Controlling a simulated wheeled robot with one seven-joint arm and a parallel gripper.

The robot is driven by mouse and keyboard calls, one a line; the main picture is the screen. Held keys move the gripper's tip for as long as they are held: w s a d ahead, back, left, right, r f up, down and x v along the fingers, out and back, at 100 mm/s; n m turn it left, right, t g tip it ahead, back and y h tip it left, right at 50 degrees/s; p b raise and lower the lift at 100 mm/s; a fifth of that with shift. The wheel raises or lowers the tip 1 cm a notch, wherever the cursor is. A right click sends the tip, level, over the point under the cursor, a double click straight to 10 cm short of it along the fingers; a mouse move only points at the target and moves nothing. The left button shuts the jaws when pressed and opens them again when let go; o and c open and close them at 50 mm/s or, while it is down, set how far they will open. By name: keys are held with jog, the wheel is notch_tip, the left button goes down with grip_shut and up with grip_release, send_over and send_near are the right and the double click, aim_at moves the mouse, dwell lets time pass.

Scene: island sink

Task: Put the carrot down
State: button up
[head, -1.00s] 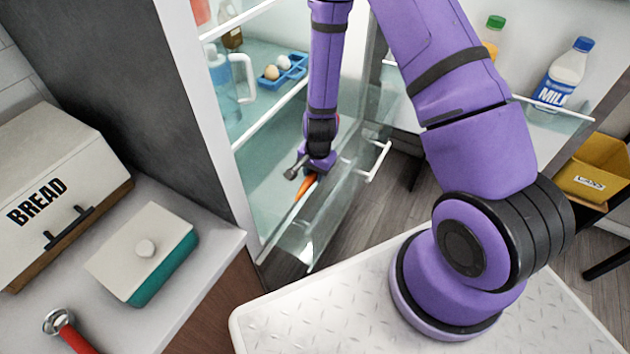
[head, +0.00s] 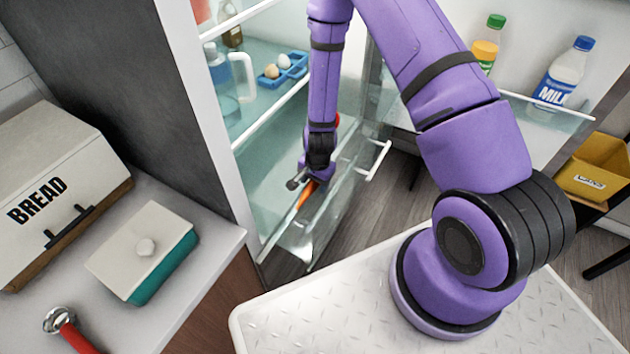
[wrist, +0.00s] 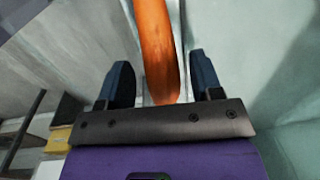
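The orange carrot (head: 306,194) is in the clear pulled-out drawer (head: 298,240) at the bottom of the open fridge. My gripper (head: 308,184) is down at the drawer and hides part of the carrot in the head view. In the wrist view the carrot (wrist: 158,45) lies lengthwise between the two dark fingers of my gripper (wrist: 162,75). The fingers stand apart, with a gap on each side of the carrot. Whether the carrot rests on the drawer floor is not clear.
A fridge shelf above holds a pitcher (head: 226,88) and a blue egg tray (head: 284,70). The fridge door on the right holds a milk bottle (head: 565,75) and a juice bottle (head: 487,45). A counter with a bread box (head: 60,185) and a lidded dish (head: 145,250) stands left.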

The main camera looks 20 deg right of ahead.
jog(key=shift+r, duration=0.1)
jog(key=s+d+r+n+t+y, duration=0.1)
jog(key=s+r+n, duration=0.15)
jog(key=r, duration=1.65)
jog(key=s+r+n+t, duration=0.1)
jog(key=s+r+n, duration=0.15)
jog(key=r, duration=1.65)
jog(key=s+d+r+n+t, duration=0.1)
jog(key=s+d+r+n, duration=0.1)
jog(key=s+r, duration=0.5)
jog(key=s+d+r+n+t+h, duration=0.1)
jog(key=s+d+r+n, duration=0.1)
jog(key=s+r, duration=0.6)
jog(key=s+n, duration=0.1)
jog(key=s, duration=0.1)
jog(key=shift+s+r+n+t, duration=0.15)
jog(key=shift+s+n+t, duration=0.15)
jog(key=shift+s+n, duration=0.1)
jog(key=shift+w, duration=0.1)
